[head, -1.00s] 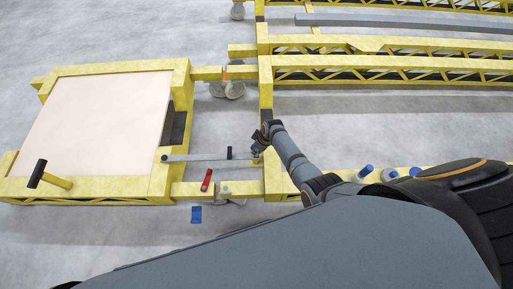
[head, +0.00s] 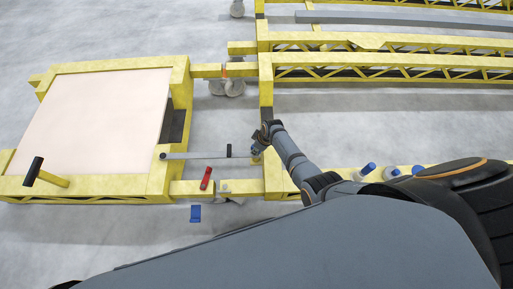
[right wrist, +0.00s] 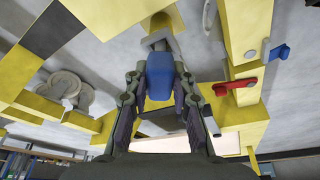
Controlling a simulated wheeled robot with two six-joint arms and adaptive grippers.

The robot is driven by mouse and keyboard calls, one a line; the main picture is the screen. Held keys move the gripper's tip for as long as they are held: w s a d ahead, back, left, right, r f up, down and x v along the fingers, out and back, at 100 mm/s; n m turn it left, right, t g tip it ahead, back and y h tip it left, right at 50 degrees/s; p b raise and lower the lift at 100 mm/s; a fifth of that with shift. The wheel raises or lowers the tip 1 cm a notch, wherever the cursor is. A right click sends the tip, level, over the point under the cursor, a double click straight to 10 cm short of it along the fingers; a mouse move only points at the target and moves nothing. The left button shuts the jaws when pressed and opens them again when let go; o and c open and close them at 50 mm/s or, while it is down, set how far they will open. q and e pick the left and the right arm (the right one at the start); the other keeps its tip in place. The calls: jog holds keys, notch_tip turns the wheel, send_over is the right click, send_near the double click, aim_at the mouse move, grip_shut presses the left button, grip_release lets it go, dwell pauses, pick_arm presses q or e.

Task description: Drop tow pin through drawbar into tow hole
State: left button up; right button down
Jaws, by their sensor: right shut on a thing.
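My right gripper (right wrist: 158,92) is shut on the blue grip of the tow pin (right wrist: 160,75), which stands between its two fingers in the right wrist view. In the head view the right gripper (head: 259,150) is at the right end of the grey drawbar (head: 195,156). The drawbar reaches from the panel trolley (head: 110,186) toward the yellow frame (head: 267,98) and has a black upright grip (head: 229,151). A grey bent piece shows beyond the blue grip in the wrist view. The tow hole and the pin's lower end are hidden. My left gripper is not in view.
A red lever (head: 205,178) and a blue pedal (head: 195,213) sit at the near coupling beam. Yellow beams (head: 390,60) run right from the frame. Blue-topped parts (head: 367,169) stand near my arm. Grey floor (head: 215,125) shows between trolley and frame.

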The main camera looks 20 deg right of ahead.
jog(key=shift+f+b, duration=1.05)
jog(key=shift+f, duration=0.25)
jog(key=c, duration=1.1)
grip_release()
jog(key=shift+o, duration=0.2)
